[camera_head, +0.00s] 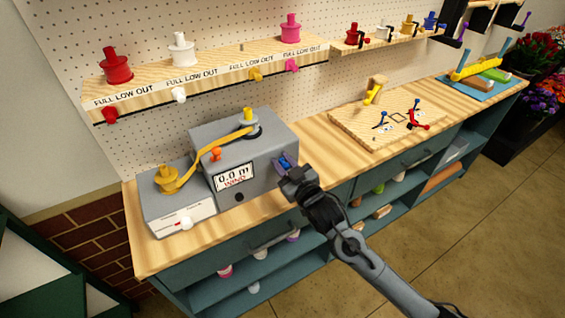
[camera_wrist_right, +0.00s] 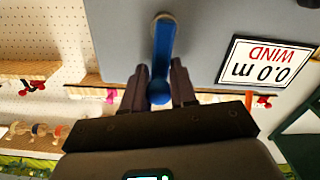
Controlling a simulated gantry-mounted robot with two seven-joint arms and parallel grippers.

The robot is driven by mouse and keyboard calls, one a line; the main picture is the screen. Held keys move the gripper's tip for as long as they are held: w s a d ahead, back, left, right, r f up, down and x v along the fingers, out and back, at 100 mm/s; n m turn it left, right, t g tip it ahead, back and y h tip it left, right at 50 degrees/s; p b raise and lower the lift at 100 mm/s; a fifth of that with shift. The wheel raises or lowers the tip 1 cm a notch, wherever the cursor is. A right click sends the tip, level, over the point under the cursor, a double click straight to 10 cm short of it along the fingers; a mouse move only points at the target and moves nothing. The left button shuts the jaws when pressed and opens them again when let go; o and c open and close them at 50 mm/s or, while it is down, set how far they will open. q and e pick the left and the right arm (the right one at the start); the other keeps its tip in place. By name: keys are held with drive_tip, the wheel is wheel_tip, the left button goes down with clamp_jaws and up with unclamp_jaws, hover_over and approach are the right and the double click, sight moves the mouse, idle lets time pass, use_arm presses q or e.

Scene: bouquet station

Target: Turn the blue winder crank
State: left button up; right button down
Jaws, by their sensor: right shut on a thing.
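The grey winder box (camera_head: 255,150) stands on the wooden bench, with a display reading 0.0 m WIND (camera_head: 234,176) on its front. The blue crank (camera_head: 284,166) is on the box's front face, right of the display, and is partly hidden by my right gripper (camera_head: 287,170). In the right wrist view the blue crank (camera_wrist_right: 164,45) runs from its pivot to a round knob (camera_wrist_right: 159,92). My right gripper (camera_wrist_right: 159,90) is shut on that knob, one finger on each side. My left gripper is not in view.
A yellow ribbon (camera_head: 213,150) runs from a yellow spool (camera_head: 166,178) to the top of the winder. An orange knob (camera_head: 216,154) stands by the display. A wooden board (camera_head: 375,122) with small tools lies to the right. Spool shelves hang on the pegboard behind.

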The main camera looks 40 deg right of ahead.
drive_tip(key=shift+d+r+m+p, duration=0.1)
drive_tip(key=shift+d+m+p, duration=0.2)
drive_tip(key=shift+m+p, duration=0.25)
drive_tip(key=d+f+m+p, duration=0.1)
drive_tip(key=m+p, duration=0.3)
drive_tip(key=m, duration=0.1)
drive_tip(key=d+f+m+p, duration=0.1)
drive_tip(key=f+m+p, duration=0.1)
drive_tip(key=m+p, duration=0.3)
drive_tip(key=d+f+m+p, duration=0.2)
drive_tip(key=m+p, duration=0.3)
drive_tip(key=m, duration=0.1)
drive_tip(key=shift+s+f+m, duration=0.15)
drive_tip(key=shift+s+m, duration=0.2)
drive_tip(key=shift+s, duration=0.05)
drive_tip(key=shift+a+f+m+p, duration=0.15)
drive_tip(key=shift+f+m+p, duration=0.35)
drive_tip(key=shift+m, duration=0.55)
drive_tip(key=shift+a+f+m+p, duration=0.15)
drive_tip(key=shift+f+m+p, duration=0.35)
drive_tip(key=shift+m, duration=0.55)
drive_tip(key=c, duration=1)
unclamp_jaws()
drive_tip(key=shift+o, duration=0.3)
drive_tip(key=shift+w+r, duration=0.1)
drive_tip(key=shift+r, duration=0.05)
